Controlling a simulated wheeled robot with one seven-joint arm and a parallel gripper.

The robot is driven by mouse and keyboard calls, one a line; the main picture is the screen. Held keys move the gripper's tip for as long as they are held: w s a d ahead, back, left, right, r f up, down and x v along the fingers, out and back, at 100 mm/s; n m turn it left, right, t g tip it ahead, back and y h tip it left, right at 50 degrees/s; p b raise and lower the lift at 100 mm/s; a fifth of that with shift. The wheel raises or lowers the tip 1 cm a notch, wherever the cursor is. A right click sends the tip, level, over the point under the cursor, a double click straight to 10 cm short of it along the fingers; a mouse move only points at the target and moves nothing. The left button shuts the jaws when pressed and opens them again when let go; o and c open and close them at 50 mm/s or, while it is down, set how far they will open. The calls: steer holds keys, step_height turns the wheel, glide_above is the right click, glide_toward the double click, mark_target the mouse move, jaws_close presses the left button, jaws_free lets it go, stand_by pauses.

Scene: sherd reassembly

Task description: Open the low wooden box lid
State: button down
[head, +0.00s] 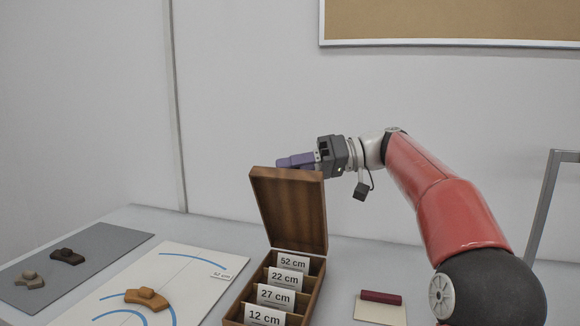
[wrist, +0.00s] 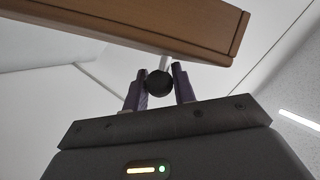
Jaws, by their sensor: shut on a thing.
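The low wooden box (head: 318,290) stands on the table. Its lid (head: 290,208) is raised and stands nearly upright at the back, leaving the inside uncovered. My gripper (head: 284,162) is at the lid's top edge, partly behind it in the head view. In the wrist view, the purple fingers of my gripper (wrist: 160,84) are closed on a dark round knob (wrist: 159,84). The lid (wrist: 150,25) spans the top of that view, just beyond the fingers.
Size cards (head: 283,279) stand in the box compartments. Left of it lies a white sheet (head: 190,272) with blue arcs and an orange-brown sherd (head: 148,300). A grey mat (head: 95,247) holds two sherds. A dark red bar on a cream pad (head: 381,312) lies to the right.

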steer(key=c, duration=1.1)
jaws_free()
steer(key=shift+c, duration=0.2)
steer(key=d+r+p, duration=0.1)
steer(key=d, duration=0.6)
steer(key=shift+d, duration=0.35)
steer(key=shift+s, duration=0.2)
